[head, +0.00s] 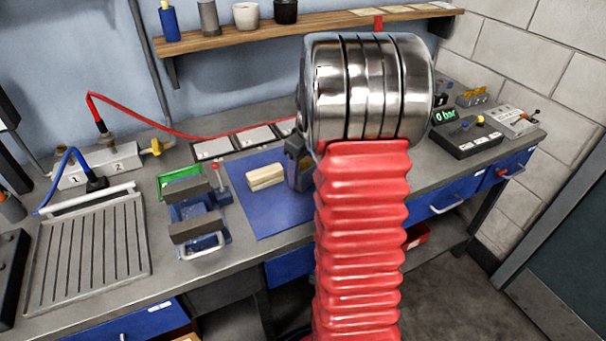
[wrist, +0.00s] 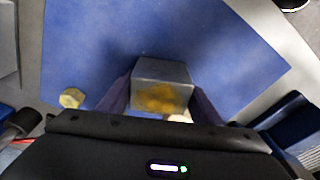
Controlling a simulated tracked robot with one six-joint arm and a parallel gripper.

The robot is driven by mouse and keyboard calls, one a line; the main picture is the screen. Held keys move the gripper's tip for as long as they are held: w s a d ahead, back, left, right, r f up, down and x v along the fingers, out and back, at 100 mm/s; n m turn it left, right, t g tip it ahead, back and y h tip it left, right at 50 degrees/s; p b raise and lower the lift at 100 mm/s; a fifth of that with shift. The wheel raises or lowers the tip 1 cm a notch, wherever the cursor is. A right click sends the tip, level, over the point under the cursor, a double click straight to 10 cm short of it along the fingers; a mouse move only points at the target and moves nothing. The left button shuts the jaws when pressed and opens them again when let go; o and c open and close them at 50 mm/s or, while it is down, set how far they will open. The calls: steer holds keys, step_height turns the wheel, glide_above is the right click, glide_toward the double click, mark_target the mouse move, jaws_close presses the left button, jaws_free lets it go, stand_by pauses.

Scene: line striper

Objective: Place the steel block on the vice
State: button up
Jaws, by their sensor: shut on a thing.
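The steel block (wrist: 162,72) is a grey box between the two dark fingers of my gripper (wrist: 160,92) in the wrist view. My gripper is shut on it, above or on the blue mat; the height is hard to judge.
A cream block (head: 265,177) lies on the blue mat (head: 270,218) between vice and gripper. A green tray (head: 180,183) is behind the vice, a ribbed grey plate (head: 90,240) left of it. A shelf (head: 240,35) and control boxes (head: 468,137) stand behind and right. The mat's front is clear.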

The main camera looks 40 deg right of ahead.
mark_target(304, 164)
step_height(304, 164, up, 10)
steer(key=shift+f, duration=0.1)
stand_by(0.6)
steer(key=shift+s, duration=0.1)
stand_by(0.5)
